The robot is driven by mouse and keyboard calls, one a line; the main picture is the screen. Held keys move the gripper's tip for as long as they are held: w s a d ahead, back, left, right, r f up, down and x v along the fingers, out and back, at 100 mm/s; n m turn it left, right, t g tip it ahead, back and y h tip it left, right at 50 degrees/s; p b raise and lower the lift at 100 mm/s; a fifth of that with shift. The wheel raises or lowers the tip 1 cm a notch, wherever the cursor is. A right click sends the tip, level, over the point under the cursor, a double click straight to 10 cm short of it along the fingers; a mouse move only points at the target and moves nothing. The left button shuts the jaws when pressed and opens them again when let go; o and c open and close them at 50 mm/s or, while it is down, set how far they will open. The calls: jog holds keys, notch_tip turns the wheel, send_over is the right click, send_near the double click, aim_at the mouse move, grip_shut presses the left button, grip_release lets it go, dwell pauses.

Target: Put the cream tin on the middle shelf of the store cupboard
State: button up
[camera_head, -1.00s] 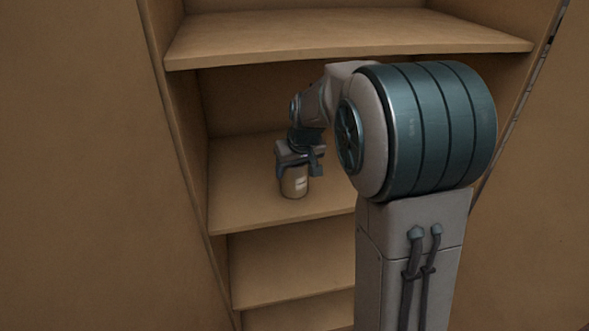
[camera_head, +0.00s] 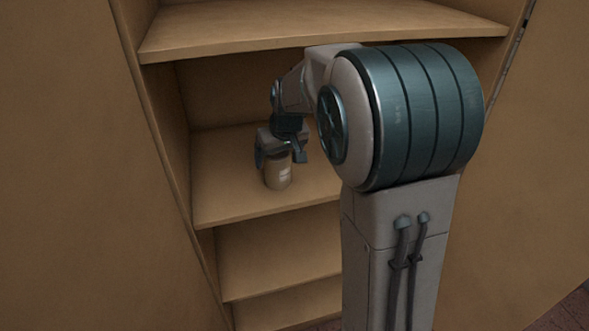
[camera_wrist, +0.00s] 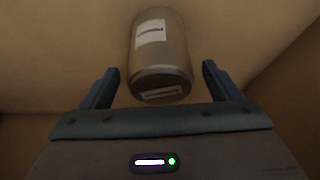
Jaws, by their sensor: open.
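The cream tin (camera_head: 278,172), a small brownish cylinder with a pale label, stands upright on a shelf of the store cupboard (camera_head: 240,203). That shelf lies below a higher shelf and above lower ones. My gripper (camera_head: 280,158) is at the tin with its fingers spread to either side. In the wrist view the tin (camera_wrist: 160,60) shows between the two open fingers of my gripper (camera_wrist: 160,80), with a gap on each side. The tin's back is hidden.
A higher shelf (camera_head: 320,27) lies above my arm. Lower shelves (camera_head: 280,250) are below, with nothing seen on them. Bare shelf surface shows left of the tin.

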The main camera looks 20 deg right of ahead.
jog(key=v, duration=0.3)
jog(key=shift+s+d+r, duration=0.1)
jog(key=shift+s+r, duration=0.15)
jog(key=shift+s, duration=0.2)
jog(key=s+f+m+g, duration=0.1)
jog(key=s+f, duration=0.1)
jog(key=s, duration=1)
jog(key=s+f+m+g, duration=0.1)
jog(key=s+f, duration=0.2)
jog(key=s, duration=1)
jog(key=shift+a+h+b, duration=0.2)
jog(key=shift+h+b, duration=0.1)
jog(key=shift+b, duration=0.05)
